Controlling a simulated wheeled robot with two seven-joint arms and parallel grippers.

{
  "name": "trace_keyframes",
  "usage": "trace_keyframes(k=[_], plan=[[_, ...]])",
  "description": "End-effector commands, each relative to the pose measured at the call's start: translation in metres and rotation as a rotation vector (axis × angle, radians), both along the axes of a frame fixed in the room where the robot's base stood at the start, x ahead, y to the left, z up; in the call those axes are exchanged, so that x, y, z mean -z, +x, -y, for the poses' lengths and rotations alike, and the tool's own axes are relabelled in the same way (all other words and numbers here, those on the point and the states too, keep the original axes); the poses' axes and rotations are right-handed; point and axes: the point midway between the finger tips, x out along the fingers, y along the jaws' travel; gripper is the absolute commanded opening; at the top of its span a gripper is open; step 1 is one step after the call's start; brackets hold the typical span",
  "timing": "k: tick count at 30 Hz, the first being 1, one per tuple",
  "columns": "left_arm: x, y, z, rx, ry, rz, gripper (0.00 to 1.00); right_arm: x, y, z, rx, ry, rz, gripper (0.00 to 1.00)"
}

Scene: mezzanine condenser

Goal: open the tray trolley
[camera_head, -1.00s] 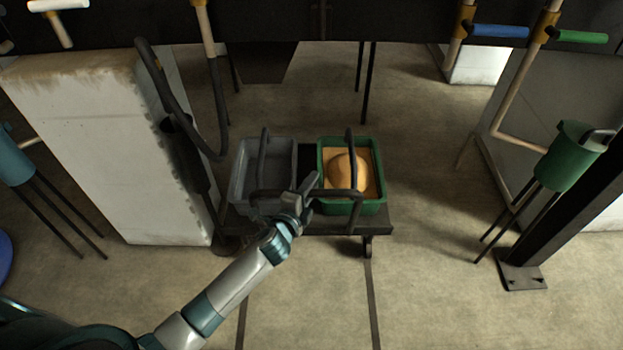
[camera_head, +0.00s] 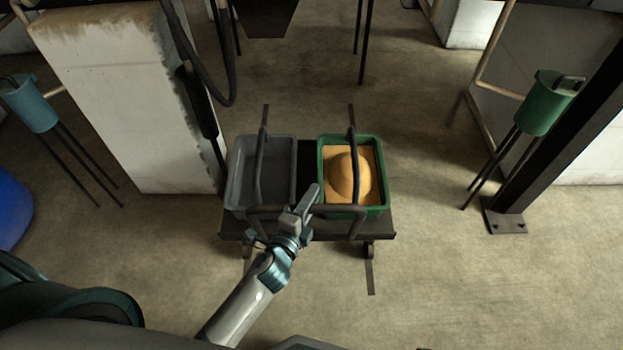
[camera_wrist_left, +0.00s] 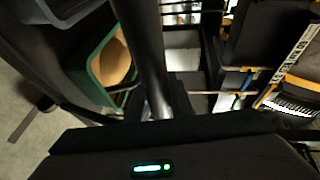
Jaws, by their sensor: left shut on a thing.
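The tray trolley is a low black platform (camera_head: 325,232) with a dark handle bar (camera_head: 335,211) across its near side. On it stand a grey tray (camera_head: 234,180) at left, which looks empty, and a green tray (camera_head: 383,180) at right holding an orange domed thing (camera_head: 342,175). My left gripper (camera_head: 303,206) is shut on the handle bar near its middle; the fingers partly hide the bar. In the left wrist view, a dark bar (camera_wrist_left: 146,45) rises from the gripper, with the green tray (camera_wrist_left: 92,68) beside it. My right gripper is out of view.
A white block (camera_head: 110,100) stands left of the trolley. A blue-green can on legs (camera_head: 32,105) is at far left, a green one (camera_head: 541,105) at right beside a black post (camera_head: 560,130). Dark floor strips (camera_head: 370,278) run under the trolley. Floor right of it is clear.

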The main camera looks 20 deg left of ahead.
Motion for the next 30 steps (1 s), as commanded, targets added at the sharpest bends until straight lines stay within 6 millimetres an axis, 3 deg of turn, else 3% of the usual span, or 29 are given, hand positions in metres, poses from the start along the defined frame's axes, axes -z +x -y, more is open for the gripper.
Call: trace_keyframes(k=[3, 9, 24, 25, 26, 27, 30], plan=[[0.002, -0.026, 0.007, -0.001, -0.003, -0.005, 0.00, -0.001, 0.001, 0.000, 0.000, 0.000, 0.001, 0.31], [0.002, -0.049, 0.014, -0.001, 0.000, -0.003, 0.00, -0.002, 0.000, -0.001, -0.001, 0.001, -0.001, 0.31], [0.002, -0.057, 0.016, -0.001, 0.000, -0.002, 0.00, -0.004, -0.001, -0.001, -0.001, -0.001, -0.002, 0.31], [0.002, -0.057, 0.016, -0.001, 0.000, -0.002, 0.27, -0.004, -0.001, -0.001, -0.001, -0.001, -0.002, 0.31], [0.001, -0.057, 0.016, -0.001, 0.000, -0.002, 0.34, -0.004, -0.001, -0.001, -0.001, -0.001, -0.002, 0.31], [0.001, -0.057, 0.016, -0.001, 0.000, -0.002, 0.39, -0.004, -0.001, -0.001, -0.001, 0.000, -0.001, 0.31], [0.001, -0.056, 0.016, 0.000, 0.000, -0.001, 0.39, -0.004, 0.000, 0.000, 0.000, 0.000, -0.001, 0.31]])
